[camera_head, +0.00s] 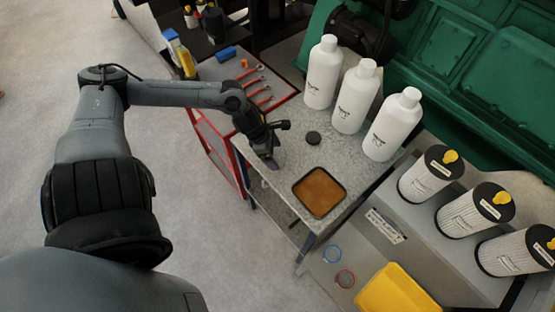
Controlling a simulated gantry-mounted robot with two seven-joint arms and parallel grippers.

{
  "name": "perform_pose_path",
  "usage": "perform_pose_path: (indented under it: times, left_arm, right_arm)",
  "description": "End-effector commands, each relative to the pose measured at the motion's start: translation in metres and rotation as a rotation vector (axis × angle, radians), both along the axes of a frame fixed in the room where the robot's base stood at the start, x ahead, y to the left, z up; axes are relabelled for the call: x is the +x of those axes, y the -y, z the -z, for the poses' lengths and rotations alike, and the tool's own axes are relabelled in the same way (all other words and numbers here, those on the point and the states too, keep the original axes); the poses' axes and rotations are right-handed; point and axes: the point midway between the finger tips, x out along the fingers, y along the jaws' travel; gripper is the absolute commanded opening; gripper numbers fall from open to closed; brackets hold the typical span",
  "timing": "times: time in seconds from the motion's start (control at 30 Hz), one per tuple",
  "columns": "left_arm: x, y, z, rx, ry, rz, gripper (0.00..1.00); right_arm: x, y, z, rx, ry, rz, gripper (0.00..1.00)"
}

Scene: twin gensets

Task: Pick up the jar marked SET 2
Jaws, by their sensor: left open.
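I cannot read the marking SET 2 on anything here, so I cannot tell which thing is the jar. Two small round items stand low on the grey surface near the bottom: one with a blue rim (331,254) and one with a red rim (345,279). They may be the jars. My left gripper (277,147) is open and empty over the left part of the grey bench top (350,165), well above and left of both round items in the picture. My right gripper is not in view.
Three white bottles (355,97) stand at the back of the bench. A black cap (313,138) and an orange-brown tray (319,192) lie before them. Black-lidded filters (475,211) stand at right, a yellow block (398,290) below. A red tool cart (215,128) stands left.

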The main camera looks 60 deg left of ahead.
Motion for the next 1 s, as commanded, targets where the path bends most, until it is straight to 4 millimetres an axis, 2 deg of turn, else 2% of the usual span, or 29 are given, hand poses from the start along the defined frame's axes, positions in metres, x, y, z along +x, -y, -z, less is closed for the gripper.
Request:
perform_pose_path:
  times: [0.07,0.3,0.67,1.0]
  left_arm:
    - [0.003,0.003,0.01,-0.003,0.003,0.0,0.89]
    - [0.009,0.006,0.026,-0.001,0.001,0.0,0.89]
    - [0.009,0.007,0.029,0.001,-0.001,0.001,0.87]
    - [0.009,0.007,0.029,0.001,-0.001,0.001,0.35]
  right_arm:
    - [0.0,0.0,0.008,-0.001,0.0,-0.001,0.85]
    - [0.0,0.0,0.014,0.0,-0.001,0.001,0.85]
    - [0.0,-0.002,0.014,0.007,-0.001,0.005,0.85]
    - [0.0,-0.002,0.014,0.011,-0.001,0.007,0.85]
